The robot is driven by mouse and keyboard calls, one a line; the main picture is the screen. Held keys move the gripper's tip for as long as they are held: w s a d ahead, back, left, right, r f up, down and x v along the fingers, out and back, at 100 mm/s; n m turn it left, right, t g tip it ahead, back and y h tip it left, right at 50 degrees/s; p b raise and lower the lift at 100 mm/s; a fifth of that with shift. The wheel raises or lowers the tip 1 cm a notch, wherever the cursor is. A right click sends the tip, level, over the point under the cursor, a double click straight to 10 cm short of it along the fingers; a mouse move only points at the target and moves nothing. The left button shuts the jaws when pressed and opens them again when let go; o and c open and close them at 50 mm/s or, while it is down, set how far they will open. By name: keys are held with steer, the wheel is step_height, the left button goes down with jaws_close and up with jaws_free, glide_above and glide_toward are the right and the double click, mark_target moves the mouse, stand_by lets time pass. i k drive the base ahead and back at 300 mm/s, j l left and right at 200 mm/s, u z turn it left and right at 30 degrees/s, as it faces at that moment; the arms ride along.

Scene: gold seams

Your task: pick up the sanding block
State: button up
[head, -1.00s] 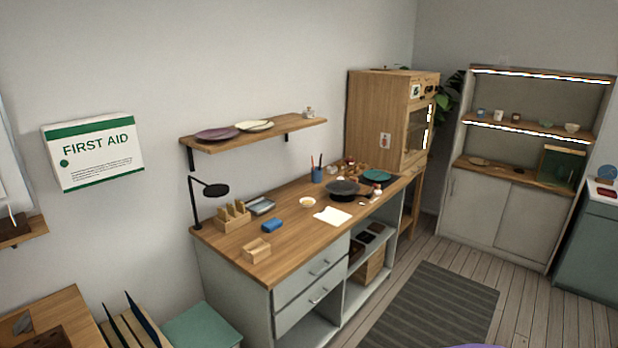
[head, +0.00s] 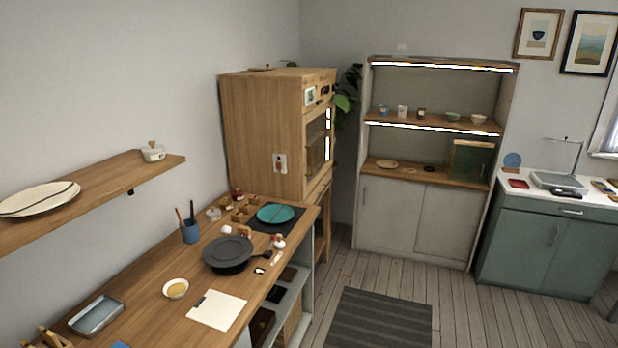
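I cannot pick out the sanding block for certain. A sliver of a blue object (head: 121,345) shows at the bottom edge of the view, on the wooden workbench (head: 150,300); most of it is cut off. A small dark red item (head: 518,184) lies on the far right counter, too small to identify. My gripper is not in view.
A tall wooden cabinet (head: 265,130) stands behind. Floor is open around the striped rug (head: 378,322).

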mark_target(245, 207)
steer(key=i+u, duration=0.3)
steer(key=i, duration=0.15)
steer(key=i+l+u, duration=0.15)
steer(key=i+u, duration=0.15)
steer(key=i, duration=0.15)
steer(key=i+l+u, duration=0.3)
steer(key=i+j, duration=0.1)
